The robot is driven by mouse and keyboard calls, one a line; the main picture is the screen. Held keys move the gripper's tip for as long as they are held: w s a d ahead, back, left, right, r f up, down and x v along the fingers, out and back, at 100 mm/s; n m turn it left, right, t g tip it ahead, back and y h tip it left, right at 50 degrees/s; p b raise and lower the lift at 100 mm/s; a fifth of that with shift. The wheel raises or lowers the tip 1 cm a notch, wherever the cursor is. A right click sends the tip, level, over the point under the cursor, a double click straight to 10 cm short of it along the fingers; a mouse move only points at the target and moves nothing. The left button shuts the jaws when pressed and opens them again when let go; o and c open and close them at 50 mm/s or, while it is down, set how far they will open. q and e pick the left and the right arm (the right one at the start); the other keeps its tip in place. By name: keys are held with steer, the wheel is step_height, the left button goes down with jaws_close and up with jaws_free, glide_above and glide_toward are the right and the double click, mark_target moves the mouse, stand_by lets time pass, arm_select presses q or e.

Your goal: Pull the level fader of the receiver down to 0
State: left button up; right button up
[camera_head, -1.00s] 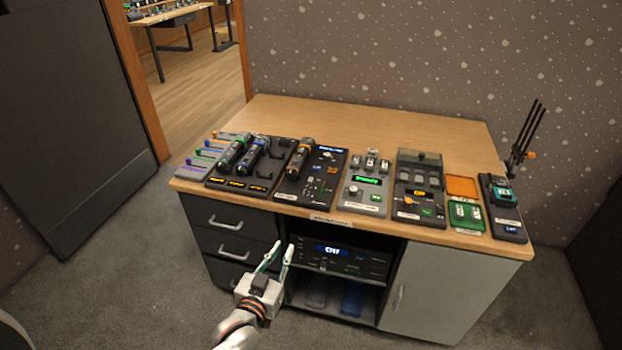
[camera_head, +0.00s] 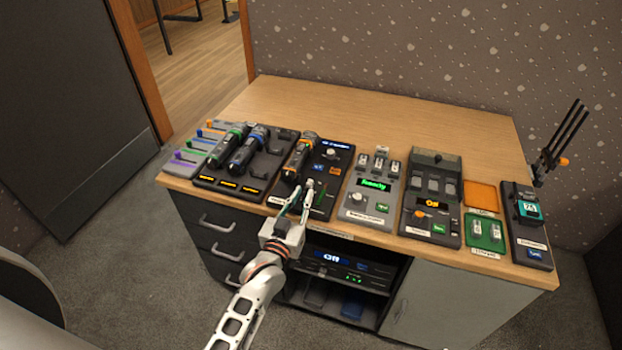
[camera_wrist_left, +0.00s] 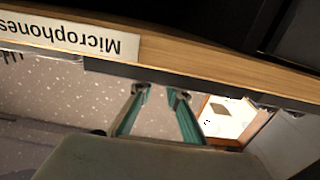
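My left gripper (camera_head: 296,195) is open and empty, with its green fingers pointing up at the front edge of the table. In the head view its tips overlap the near part of a black unit with a round knob (camera_head: 325,172). In the left wrist view the spread fingers (camera_wrist_left: 160,94) lie near the wooden edge, with nothing between them. A dark rack unit with a blue "Off" display (camera_head: 337,266) sits in the shelf below. I cannot tell which unit is the receiver, and its level fader is not clear. My right gripper is out of view.
Slider strips with coloured caps (camera_head: 190,150), a microphone tray (camera_head: 212,184) and several control units line the wooden tabletop (camera_head: 300,105). Its back half is clear. A "Microphones" label (camera_wrist_left: 75,38) is on the table edge. Drawers (camera_head: 215,225) and a grey door (camera_head: 445,295) are below.

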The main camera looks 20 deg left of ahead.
mark_target(308, 185)
arm_select(q)
steer(key=shift+w+d+b, duration=0.1)
steer(key=shift+w+b, duration=0.2)
steer(key=shift+w, duration=2.85)
jaws_close()
